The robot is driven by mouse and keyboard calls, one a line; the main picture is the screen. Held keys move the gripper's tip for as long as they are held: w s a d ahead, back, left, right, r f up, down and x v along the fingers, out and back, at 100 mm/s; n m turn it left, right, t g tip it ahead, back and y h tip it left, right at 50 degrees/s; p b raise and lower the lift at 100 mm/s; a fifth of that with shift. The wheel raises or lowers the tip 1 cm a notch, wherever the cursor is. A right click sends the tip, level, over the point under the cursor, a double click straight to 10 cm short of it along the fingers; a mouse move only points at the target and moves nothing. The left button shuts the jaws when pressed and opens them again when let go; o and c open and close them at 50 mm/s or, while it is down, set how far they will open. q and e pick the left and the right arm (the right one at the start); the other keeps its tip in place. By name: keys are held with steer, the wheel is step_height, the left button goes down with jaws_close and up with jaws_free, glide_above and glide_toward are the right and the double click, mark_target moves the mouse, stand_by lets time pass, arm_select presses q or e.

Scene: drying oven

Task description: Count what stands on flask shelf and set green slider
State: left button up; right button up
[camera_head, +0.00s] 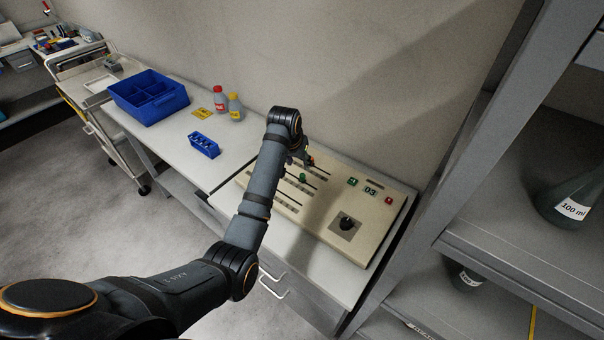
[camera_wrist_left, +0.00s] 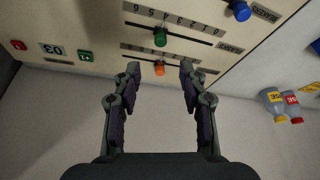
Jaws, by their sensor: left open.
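The green slider knob (camera_head: 302,178) sits partway along its slot on a beige control panel (camera_head: 330,222). In the left wrist view the green knob (camera_wrist_left: 160,40) is beside an upside-down number scale; I cannot tell its exact reading. An orange knob (camera_wrist_left: 160,69) is on the neighbouring slot. My left gripper (camera_wrist_left: 160,76) is open and empty, and its fingertips appear either side of the orange knob, with the green knob beyond. A grey shelf unit (camera_head: 450,235) at the right holds a dark flask labelled 100 ml (camera_head: 573,190), cut by the picture edge. My right gripper is not in view.
The panel has a display reading 03 (camera_head: 370,190), green and red buttons and a black dial (camera_head: 347,223). A blue knob (camera_wrist_left: 240,10) is on another slot. A small blue rack (camera_head: 204,146), bottles and a blue bin (camera_head: 148,97) stand left. Another vessel (camera_head: 464,275) is lower right.

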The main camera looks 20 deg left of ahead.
mark_target(302, 175)
arm_select(q)
steer(key=p+x, duration=0.1)
steer(key=x, duration=0.9)
steer(key=shift+w+a+f, duration=0.1)
steer(key=shift+f, duration=0.15)
jaws_close()
